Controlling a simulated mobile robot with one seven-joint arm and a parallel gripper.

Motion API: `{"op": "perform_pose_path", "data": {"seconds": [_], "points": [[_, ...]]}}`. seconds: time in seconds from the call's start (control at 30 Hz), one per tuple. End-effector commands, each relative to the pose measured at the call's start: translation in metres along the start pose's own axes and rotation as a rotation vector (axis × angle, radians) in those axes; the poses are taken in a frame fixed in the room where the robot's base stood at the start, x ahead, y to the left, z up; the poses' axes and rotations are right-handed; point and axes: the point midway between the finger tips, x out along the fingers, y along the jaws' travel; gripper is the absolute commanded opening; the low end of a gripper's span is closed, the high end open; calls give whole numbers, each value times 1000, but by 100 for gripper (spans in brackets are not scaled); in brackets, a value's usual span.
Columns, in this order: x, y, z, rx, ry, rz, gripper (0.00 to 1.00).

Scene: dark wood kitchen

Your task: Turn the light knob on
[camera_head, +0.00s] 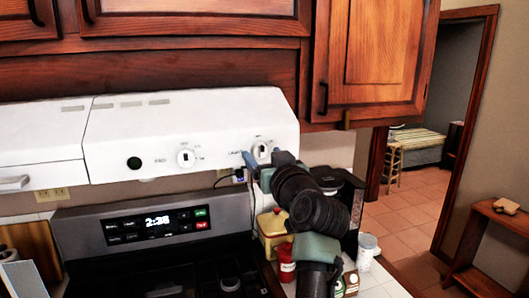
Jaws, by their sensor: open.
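The white range hood (110,145) runs under the wooden cabinets. Its front has two round white knobs with dark pointers: a left knob (186,158) and a right knob (262,151). Small print beside the right knob appears to read as a light label, but it is too small to be sure. My gripper (252,162) is open at the right end of the hood front, its blue-grey finger just left of and below the right knob. Part of the gripper is hidden by my arm, and I cannot tell whether it touches the knob.
Below the hood is the stove, with a lit clock panel (157,222). A yellow canister (271,228), a red bottle (286,262) and a dark coffee maker (343,197) stand near my arm on the right counter. A doorway opens at the right.

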Motion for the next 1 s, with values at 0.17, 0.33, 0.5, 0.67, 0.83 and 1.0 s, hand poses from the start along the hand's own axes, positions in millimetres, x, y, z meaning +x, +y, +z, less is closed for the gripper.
{"op": "perform_pose_path", "data": {"seconds": [0.17,0.33,0.5,0.67,0.83,1.0], "points": [[0,0,0,0,0,0,72],[0,0,0,0,0,0,54],[0,0,0,0,0,0,23],[0,0,0,0,0,0,0],[0,0,0,3,-1,0,0],[0,0,1,36,-1,0,0]]}}
